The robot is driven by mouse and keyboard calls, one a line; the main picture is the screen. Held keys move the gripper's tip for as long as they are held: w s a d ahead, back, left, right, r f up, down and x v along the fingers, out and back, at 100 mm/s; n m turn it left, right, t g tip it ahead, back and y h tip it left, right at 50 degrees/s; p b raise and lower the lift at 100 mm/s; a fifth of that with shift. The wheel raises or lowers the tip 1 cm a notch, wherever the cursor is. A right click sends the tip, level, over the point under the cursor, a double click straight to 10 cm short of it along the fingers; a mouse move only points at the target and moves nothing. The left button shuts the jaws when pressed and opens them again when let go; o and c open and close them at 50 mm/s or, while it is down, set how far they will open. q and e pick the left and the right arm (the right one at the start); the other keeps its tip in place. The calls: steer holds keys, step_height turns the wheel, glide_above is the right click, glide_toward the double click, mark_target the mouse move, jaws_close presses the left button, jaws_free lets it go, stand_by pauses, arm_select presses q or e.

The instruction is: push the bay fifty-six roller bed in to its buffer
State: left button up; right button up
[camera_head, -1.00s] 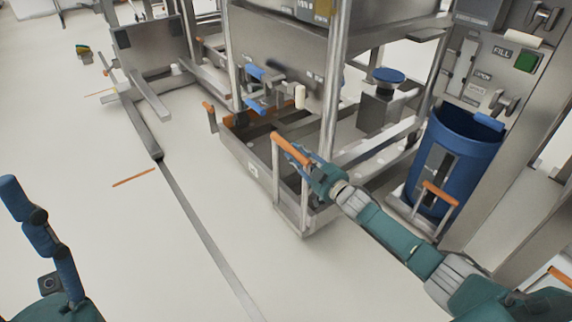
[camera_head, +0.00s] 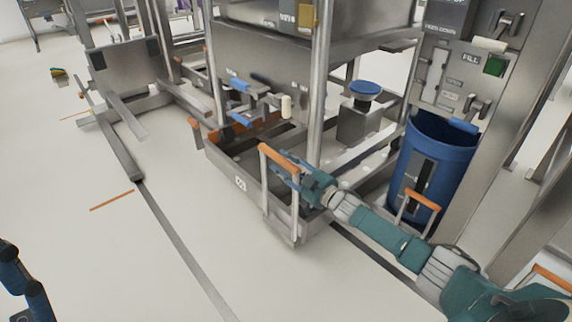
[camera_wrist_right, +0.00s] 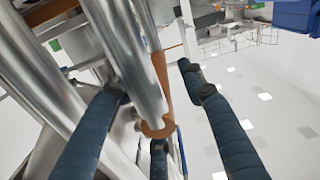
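The roller bed (camera_head: 225,168) is a low steel frame with a small label plate on its side, below a large steel bin (camera_head: 262,65). An orange-topped handle (camera_head: 277,158) stands at its near corner; the label is too small to read. My right gripper (camera_head: 288,172) is at this handle. In the right wrist view, its blue fingers (camera_wrist_right: 155,85) are spread apart, with the orange bar (camera_wrist_right: 161,75) and a steel post between them. I cannot tell whether they touch the bar. My left gripper (camera_head: 22,280) is partly cut off at the lower left.
A blue drum (camera_head: 432,160) stands right of the bed, by a steel control column (camera_head: 465,75) with a green button. A floor rail (camera_head: 175,235) runs along the left, with an orange floor mark (camera_head: 112,200) beside it.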

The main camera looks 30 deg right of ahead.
steer(key=shift+d, duration=0.3)
steer(key=shift+s, duration=0.2)
steer(key=v, duration=1.1)
steer(key=shift+s, duration=0.25)
steer(key=shift+r, duration=0.1)
